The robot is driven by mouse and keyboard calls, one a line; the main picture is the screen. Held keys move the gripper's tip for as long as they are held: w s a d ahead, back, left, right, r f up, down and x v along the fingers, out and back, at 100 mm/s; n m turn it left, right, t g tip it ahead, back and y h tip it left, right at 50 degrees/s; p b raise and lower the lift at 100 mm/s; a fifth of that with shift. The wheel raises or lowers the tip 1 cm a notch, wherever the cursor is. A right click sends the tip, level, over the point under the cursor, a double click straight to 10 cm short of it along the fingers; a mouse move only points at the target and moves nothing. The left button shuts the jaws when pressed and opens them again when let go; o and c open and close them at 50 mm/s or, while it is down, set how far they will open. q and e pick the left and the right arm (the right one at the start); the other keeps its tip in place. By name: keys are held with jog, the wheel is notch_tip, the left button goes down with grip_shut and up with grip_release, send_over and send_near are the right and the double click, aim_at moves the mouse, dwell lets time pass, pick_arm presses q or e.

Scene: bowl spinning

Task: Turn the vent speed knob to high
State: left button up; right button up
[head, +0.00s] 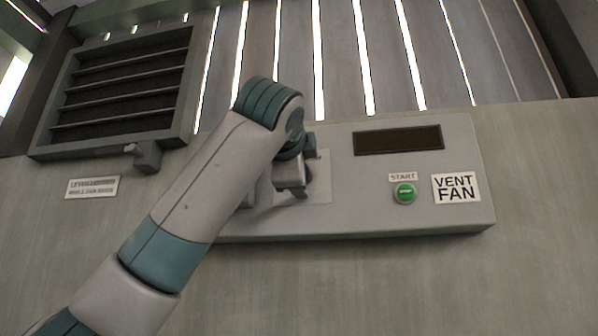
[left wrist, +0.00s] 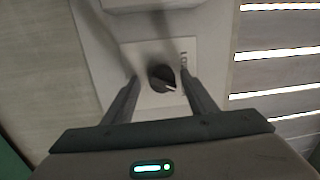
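The vent speed knob (left wrist: 161,77) is a dark round dial with a light pointer line on a pale plate (left wrist: 187,48) in the left wrist view. The pointer is toward the lower right of that picture. My left gripper (left wrist: 160,83) is open, with one finger on each side of the knob; I cannot tell whether they touch it. In the head view my left gripper (head: 292,190) is at the panel, and my arm and gripper hide most of the knob. My right gripper is not in view.
The vent fan panel (head: 470,155) carries a dark display (head: 398,140), a green START button (head: 404,193) and a VENT FAN label (head: 456,188). A louvred vent (head: 125,85) with a small lever (head: 143,153) is at the left. Bright slats are above.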

pick_arm(q)
jog(key=shift+s, duration=0.15)
jog(key=s+a+f+b, duration=0.1)
jog(key=s+b, duration=0.7)
jog(key=s, duration=0.9)
jog(key=shift+a, duration=0.85)
jog(key=shift+w, duration=0.1)
